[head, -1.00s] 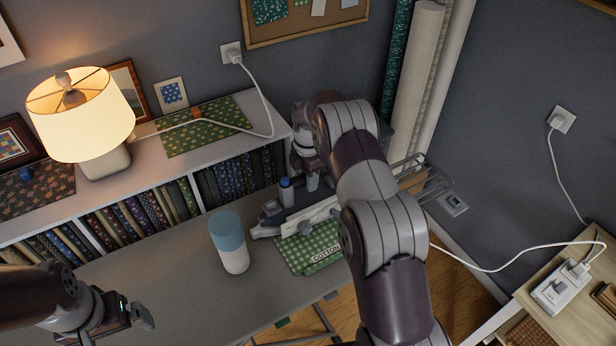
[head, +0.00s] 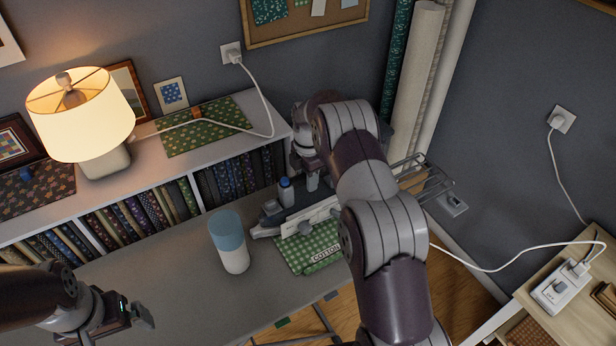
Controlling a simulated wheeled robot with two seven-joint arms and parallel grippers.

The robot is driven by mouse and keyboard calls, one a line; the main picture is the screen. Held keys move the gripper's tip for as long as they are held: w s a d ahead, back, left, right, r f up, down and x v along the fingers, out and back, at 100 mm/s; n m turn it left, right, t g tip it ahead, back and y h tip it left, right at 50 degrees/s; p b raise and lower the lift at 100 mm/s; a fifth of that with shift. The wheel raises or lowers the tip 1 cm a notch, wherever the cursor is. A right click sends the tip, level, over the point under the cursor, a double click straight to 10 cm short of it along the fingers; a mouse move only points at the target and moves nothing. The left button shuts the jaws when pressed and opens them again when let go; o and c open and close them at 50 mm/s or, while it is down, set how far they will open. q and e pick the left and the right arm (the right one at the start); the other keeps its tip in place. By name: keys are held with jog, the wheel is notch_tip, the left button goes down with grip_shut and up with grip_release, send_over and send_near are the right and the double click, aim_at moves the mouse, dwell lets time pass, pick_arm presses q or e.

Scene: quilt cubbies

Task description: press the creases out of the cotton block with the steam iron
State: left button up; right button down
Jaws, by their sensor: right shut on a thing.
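The cotton block (head: 298,254) is a green and white gingham cloth with a COTTON label. It lies on the grey table, its right part hidden behind my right arm. The steam iron (head: 266,230), a grey and white body with its nose pointing left, is at the block's far edge. Whether it touches the cloth is unclear. My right gripper (head: 311,188) reaches down from above and is shut on the iron, its grip partly hidden by my arm. My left gripper (head: 118,326) is at the lower left, apart from the block, with its fingers spread and empty.
A white and blue container (head: 230,245) stands left of the block. A blue-capped bottle (head: 286,192) is close behind the iron. A lit lamp (head: 85,115) stands on the bookshelf (head: 240,140). A wire rack (head: 425,180) and a power strip (head: 560,290) are at right.

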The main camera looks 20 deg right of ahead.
notch_tip(320, 180, up, 4)
jog(key=p, duration=0.2)
jog(key=shift+w+f+p, duration=0.1)
jog(key=shift+p, duration=0.2)
jog(key=shift+r, duration=0.2)
jog(key=shift+r+p, duration=0.45)
jog(key=shift+r, duration=0.1)
notch_tip(320, 180, up, 4)
jog(key=shift+p, duration=1.25)
jog(key=shift+f, duration=0.1)
